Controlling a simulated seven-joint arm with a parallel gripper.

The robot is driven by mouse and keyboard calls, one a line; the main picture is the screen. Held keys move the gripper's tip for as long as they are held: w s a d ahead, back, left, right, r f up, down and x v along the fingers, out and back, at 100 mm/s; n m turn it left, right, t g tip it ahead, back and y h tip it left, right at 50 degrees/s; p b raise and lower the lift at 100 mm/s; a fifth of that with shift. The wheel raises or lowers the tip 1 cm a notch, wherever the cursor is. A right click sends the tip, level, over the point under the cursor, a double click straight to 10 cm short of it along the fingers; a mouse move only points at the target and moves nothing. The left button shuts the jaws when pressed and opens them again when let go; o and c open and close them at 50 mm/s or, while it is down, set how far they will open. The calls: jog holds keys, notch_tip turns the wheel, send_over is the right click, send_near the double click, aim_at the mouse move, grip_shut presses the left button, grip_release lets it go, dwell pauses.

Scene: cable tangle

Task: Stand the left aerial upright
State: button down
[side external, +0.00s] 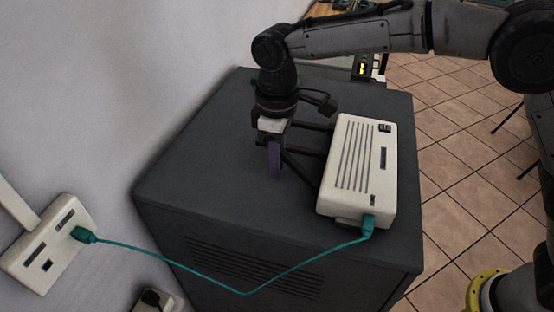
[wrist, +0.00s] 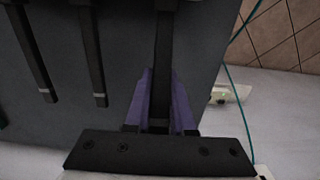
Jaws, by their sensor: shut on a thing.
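The white router box (side external: 357,168) sits on the dark cabinet top, with three black aerials on its left side. My gripper (side external: 274,172), with purple fingers, is over the cabinet left of the box. It is shut on the left aerial (side external: 302,170), the one nearest the teal cable's plug. In the wrist view this aerial (wrist: 165,45) runs down between the purple fingers (wrist: 160,112). It slants out from the box and is not upright. The other two, the middle aerial (wrist: 92,50) and the far aerial (wrist: 30,50), stretch out beside it, apart from the fingers.
A teal cable (side external: 245,292) hangs from the router's near end to a white wall socket (side external: 45,245) on the left. The dark cabinet (side external: 190,175) has bare top left of my gripper. The wall runs along its left side. A black plug-like piece (side external: 320,102) shows behind my gripper.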

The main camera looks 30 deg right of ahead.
aim_at(287, 154)
jog(key=shift+r, duration=0.15)
jog(key=r+t+y, duration=0.1)
jog(key=s+d+r+t+y, duration=0.1)
jog(key=shift+s+d+r+t+y, duration=0.1)
jog(key=shift+s+d+t+y, duration=0.15)
jog(key=shift+t+y, duration=0.15)
jog(key=shift+s+d+r+t+y, duration=0.3)
jog(key=shift+d+t+y, duration=0.05)
jog(key=shift+t+y, duration=0.2)
jog(key=shift+s+d+r+t+y, duration=0.3)
jog(key=shift+t+y, duration=0.25)
jog(key=shift+s+d+r+t+y, duration=0.25)
jog(key=shift+s+d+t+y, duration=0.2)
jog(key=shift+t+y, duration=0.25)
jog(key=c, duration=0.8)
grip_release()
jog(key=shift+o, duration=0.2)
jog(key=shift+s, duration=0.1)
